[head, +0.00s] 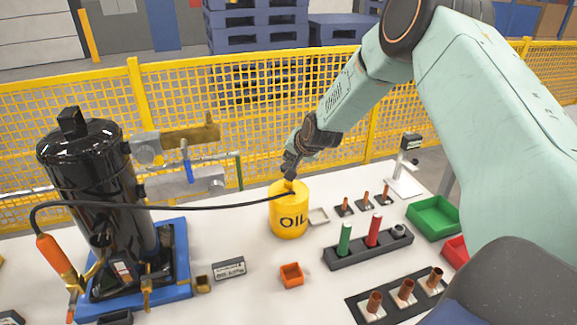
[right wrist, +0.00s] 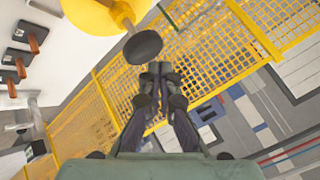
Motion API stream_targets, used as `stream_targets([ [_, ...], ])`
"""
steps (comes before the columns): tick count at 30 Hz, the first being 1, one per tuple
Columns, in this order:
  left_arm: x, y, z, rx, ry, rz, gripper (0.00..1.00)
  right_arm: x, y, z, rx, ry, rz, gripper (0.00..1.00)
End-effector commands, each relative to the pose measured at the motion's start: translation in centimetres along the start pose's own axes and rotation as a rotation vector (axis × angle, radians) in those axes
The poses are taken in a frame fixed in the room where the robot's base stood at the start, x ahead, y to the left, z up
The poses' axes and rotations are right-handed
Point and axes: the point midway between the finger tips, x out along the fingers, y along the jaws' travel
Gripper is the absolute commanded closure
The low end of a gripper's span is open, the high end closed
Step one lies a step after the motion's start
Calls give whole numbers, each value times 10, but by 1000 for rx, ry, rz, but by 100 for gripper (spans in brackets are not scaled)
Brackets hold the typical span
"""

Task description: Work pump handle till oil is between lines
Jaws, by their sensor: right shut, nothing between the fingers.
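The yellow oil can (head: 289,215) marked OIL stands on the white table at the middle. In the right wrist view the can (right wrist: 95,14) is at the top, with a dark round knob (right wrist: 143,47) on a yellow stem. I take this for the pump handle. My right gripper (head: 290,170) is just above the can's top, shut and empty. In the right wrist view its fingertips (right wrist: 160,68) are beside the knob; I cannot tell whether they touch it. The black compressor tank (head: 95,180) stands at left. No oil level or lines can be made out. My left gripper is out of view.
A black hose (head: 200,206) runs from the can towards the orange-handled fitting (head: 55,255). An orange cup (head: 291,274), a rack (head: 370,250) with green and red cylinders, and a green bin (head: 433,217) are nearby. A yellow mesh fence (head: 240,110) stands behind.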

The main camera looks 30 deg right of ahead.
Motion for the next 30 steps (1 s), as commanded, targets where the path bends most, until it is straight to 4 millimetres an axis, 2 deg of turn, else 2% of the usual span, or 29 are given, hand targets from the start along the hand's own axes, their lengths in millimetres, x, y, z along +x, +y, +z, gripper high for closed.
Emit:
stream_targets([
  [18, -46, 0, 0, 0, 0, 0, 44, -35, -26, -26, 1, 1, 0, 100],
  [30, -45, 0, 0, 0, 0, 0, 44, -35, -25, -25, 0, 0, 0, 100],
])
